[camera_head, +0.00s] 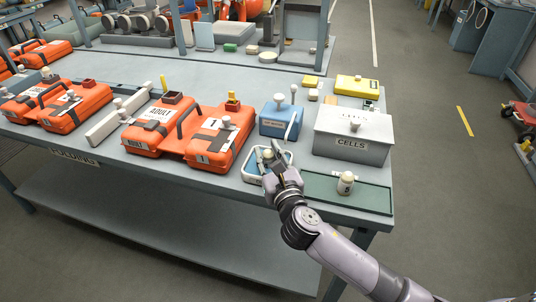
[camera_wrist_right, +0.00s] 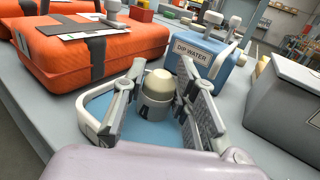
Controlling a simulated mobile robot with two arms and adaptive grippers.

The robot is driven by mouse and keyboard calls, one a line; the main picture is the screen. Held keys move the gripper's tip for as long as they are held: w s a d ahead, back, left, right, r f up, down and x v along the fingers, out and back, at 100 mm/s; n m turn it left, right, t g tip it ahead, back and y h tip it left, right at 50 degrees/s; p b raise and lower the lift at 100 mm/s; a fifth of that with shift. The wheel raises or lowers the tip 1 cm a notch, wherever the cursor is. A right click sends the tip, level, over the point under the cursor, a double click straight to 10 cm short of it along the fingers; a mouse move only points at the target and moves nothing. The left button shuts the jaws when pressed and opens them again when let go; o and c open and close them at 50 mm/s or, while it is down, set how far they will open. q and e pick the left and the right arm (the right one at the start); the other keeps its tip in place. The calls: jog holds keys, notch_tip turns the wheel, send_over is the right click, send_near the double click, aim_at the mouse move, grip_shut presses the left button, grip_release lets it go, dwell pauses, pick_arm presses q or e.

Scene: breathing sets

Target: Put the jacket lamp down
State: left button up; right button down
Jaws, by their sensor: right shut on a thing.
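My right gripper (camera_head: 277,165) is over a small white-rimmed tray (camera_head: 249,172) with a blue floor, near the front edge of the bench. In the right wrist view its two fingers (camera_wrist_right: 160,105) are on either side of a jacket lamp (camera_wrist_right: 158,83), a short grey cylinder with a cream domed top, and are shut on it. The lamp is upright inside the outline of the tray (camera_wrist_right: 88,103); I cannot tell whether its base touches the floor. In the head view the gripper largely hides it. My left gripper is not in view.
Behind are a blue "DIP WATER" box (camera_head: 281,122) and a grey "CELLS" box (camera_head: 350,143). Orange cases (camera_head: 219,146) stand close on the left. The green mat has bare room.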

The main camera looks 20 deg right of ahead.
jog(key=shift+f, duration=0.1)
jog(key=c, duration=1.3)
grip_release()
jog(key=shift+s, duration=0.15)
jog(key=s, duration=1.1)
jog(key=shift+s+b, duration=0.3)
jog(key=shift+s, duration=0.1)
